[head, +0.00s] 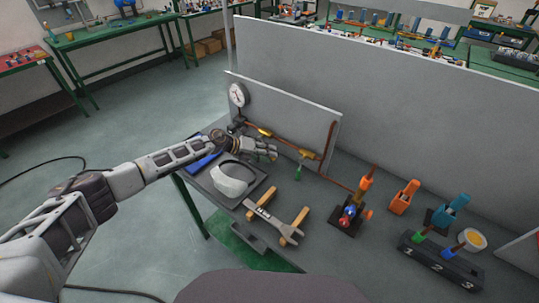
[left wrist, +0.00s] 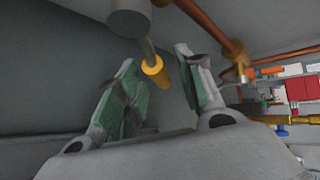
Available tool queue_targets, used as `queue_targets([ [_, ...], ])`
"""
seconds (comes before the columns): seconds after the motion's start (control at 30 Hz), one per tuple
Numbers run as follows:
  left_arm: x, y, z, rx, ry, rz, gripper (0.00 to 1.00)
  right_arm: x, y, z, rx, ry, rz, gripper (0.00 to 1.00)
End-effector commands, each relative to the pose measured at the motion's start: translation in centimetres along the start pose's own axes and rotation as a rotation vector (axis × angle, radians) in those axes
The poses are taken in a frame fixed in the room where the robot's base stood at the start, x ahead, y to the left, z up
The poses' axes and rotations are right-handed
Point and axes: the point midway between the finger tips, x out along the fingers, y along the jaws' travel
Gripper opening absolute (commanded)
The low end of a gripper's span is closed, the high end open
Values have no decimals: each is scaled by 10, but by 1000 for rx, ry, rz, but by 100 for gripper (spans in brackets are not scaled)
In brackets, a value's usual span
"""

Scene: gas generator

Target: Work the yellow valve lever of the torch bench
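In the left wrist view, a yellow lever end (left wrist: 153,66) on a grey stem reaches down between the fingertips of my left gripper (left wrist: 157,60). The green-padded fingers stand apart, one on each side; I see no clear grip on it. In the head view, my left gripper (head: 272,151) is in front of the upright grey board (head: 285,110), just below a yellow part (head: 264,132) on the copper pipe. A second yellow part (head: 308,154) is farther right on the pipe. I cannot tell which one is the lever. My right gripper is out of view.
A round gauge (head: 238,95) stands at the board's left end. A small green-handled part (head: 298,172) is right of my gripper.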

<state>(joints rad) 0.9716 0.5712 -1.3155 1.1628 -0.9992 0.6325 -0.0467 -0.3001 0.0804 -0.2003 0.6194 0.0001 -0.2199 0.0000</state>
Motion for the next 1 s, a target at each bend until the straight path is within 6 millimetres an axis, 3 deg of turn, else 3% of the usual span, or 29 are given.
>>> queue_targets([
  [1.0, -95, 1, 0, -1, -1, 0, 37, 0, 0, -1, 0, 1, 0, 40],
])
